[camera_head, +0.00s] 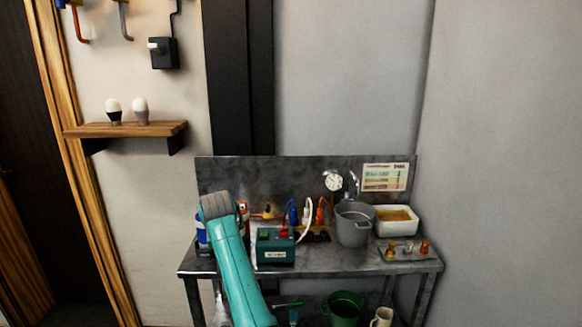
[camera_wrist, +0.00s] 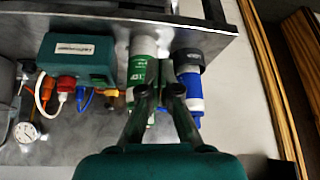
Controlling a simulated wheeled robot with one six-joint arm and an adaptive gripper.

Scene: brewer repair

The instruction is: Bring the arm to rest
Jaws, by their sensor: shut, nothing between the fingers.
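My gripper (camera_wrist: 159,92) shows in the wrist view, its two dark fingers pointing up the picture over the metal workbench. It is shut with nothing held. A green and white bottle (camera_wrist: 141,66) and a blue bottle with a dark cap (camera_wrist: 190,85) stand beyond the fingertips; I cannot tell the gap to them. In the head view my teal arm rises in front of the bench's left part, and my gripper cannot be made out there.
The metal workbench (camera_head: 318,260) carries a green box (camera_head: 275,247), a grey pot (camera_head: 353,226), a white tray (camera_head: 399,219) and a gauge (camera_head: 333,181). A wall shelf (camera_head: 125,129) with two bulbs hangs at left. A green bucket (camera_head: 345,308) is below. The wall at right is bare.

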